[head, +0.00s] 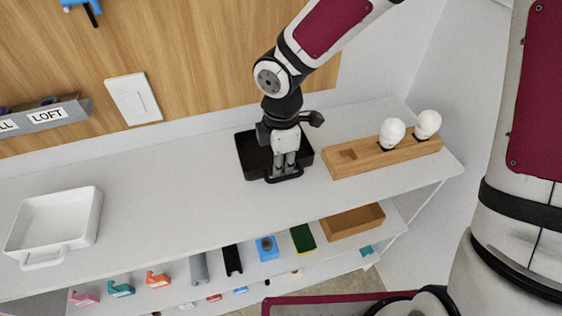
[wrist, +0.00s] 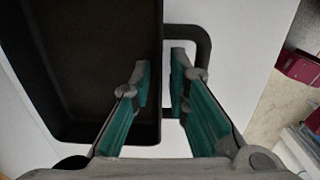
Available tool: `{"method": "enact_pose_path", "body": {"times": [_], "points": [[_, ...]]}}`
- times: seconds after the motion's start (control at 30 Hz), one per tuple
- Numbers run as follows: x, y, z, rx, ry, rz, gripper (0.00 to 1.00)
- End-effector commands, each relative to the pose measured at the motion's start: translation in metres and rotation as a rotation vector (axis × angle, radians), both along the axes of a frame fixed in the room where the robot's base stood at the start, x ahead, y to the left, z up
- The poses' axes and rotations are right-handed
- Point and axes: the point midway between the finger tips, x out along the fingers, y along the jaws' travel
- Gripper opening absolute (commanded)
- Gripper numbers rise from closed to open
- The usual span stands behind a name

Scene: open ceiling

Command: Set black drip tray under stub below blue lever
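The black drip tray (head: 247,152) sits on the white shelf top near the back wall. It has a loop handle on its near side, which shows in the wrist view (wrist: 207,50). My gripper (head: 286,167) points down at the tray's handle side. In the wrist view my gripper (wrist: 160,75) has its fingers apart, one over the tray's inside and one by the handle loop, with the tray's wall between them. A gap shows between the fingertips. The blue lever (head: 82,8) is on the wooden wall at the top left, cut by the picture edge.
A white handled dish (head: 58,222) stands on the left of the shelf top. A wooden block with two white knobs (head: 380,155) stands right of the tray. The middle of the shelf top is clear. Several small items and a wooden tray (head: 352,222) lie on the lower shelf.

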Motion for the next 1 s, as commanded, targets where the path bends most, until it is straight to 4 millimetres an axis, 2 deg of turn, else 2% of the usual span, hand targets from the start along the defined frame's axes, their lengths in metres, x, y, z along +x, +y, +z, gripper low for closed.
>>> {"method": "enact_pose_path", "body": {"times": [0.3,0.43,0.57,0.8,1.0], "points": [[0.000,0.000,0.001,0.000,0.000,0.000,0.25],[0.000,0.000,0.010,0.002,-0.003,-0.002,0.25],[0.000,0.000,0.031,0.001,-0.005,-0.002,0.25],[0.000,0.000,0.082,0.002,-0.006,-0.003,0.25],[-0.001,0.000,0.111,0.001,-0.003,-0.001,0.25]]}}
